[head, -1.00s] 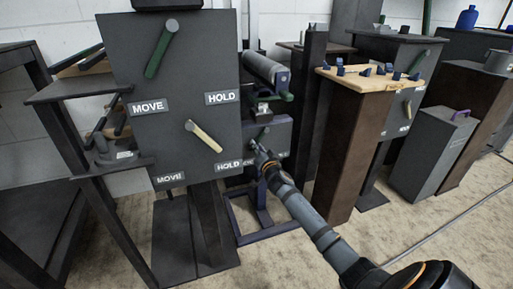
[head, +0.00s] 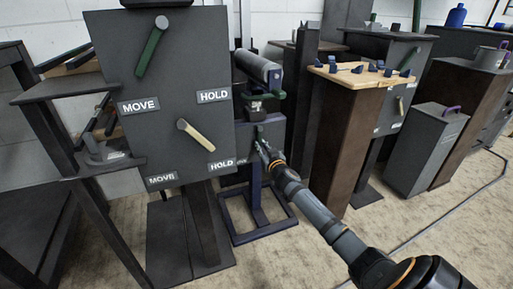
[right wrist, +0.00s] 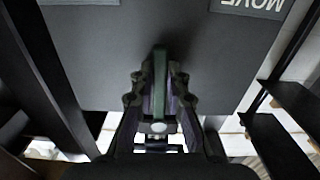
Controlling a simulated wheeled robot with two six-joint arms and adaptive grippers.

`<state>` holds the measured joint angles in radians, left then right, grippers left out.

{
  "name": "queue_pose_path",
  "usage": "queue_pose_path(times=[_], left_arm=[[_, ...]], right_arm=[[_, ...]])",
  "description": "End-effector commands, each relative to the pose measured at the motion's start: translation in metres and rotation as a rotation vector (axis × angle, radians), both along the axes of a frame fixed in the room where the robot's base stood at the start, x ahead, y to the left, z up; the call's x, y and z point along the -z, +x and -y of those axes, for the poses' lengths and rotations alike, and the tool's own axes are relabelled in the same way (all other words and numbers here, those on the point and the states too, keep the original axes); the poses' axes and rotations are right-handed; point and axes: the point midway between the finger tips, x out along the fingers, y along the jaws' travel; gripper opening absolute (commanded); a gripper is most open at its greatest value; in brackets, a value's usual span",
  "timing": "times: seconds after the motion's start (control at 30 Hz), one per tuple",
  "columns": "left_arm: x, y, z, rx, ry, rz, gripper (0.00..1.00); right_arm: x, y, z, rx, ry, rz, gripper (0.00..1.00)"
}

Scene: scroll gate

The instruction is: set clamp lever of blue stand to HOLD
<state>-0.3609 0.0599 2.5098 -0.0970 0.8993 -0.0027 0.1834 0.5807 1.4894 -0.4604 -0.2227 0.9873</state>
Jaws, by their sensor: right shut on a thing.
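The blue stand (head: 256,226) has a dark blue frame base and a grey panel (head: 273,131) behind the large grey board. My right gripper (head: 263,149) is at the front of this panel. In the right wrist view, my right gripper (right wrist: 160,105) is shut on a green clamp lever (right wrist: 160,72), with one finger on each side. An upside-down MOVE label (right wrist: 252,5) shows at the upper right of that view. The other label is cut off at the top edge. My left gripper is not in view.
A large grey board (head: 165,75) with a green lever (head: 151,50), a cream lever (head: 196,134) and MOVE and HOLD labels stands close left. A brown pedestal (head: 340,130) stands to the right. The carpet in front is mostly clear.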

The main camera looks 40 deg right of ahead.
Motion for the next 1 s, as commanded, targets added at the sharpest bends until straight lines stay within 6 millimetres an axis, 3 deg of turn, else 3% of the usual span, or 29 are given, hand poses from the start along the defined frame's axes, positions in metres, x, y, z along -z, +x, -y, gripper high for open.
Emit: queue_pose_path(times=[0.5,1.0], left_arm=[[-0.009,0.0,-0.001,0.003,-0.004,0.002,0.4],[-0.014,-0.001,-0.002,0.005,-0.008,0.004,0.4]], right_arm=[[-0.009,-0.007,0.03,0.0,-0.415,-0.1,0.0],[-0.014,-0.01,0.039,0.0,-0.57,-0.137,0.0]])
